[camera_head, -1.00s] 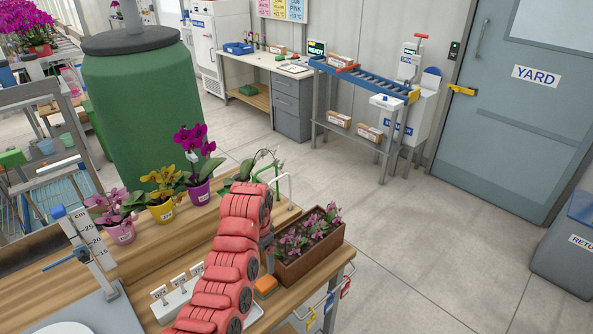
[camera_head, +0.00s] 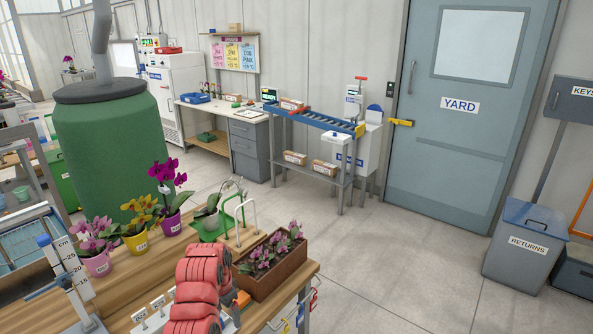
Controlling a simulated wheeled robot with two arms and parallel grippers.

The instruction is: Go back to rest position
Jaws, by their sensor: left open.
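My left arm in red padding comes up from the bottom edge over the wooden bench (camera_head: 130,290). My left gripper (camera_head: 229,277) shows only in small part behind the padding, beside the left end of the brown planter. It is open, and I see nothing held in it. The brown planter (camera_head: 285,277) with pink-purple flowers stands on the bench to its right. A small orange block (camera_head: 241,299) lies close by the gripper. My right gripper is not in view.
Potted orchids in a pink pot (camera_head: 98,264), a yellow pot (camera_head: 136,241) and a purple pot (camera_head: 171,224) line the bench's back edge. A green barrel (camera_head: 112,150) stands behind. The floor (camera_head: 400,270) right of the bench is clear up to the returns bin (camera_head: 522,250).

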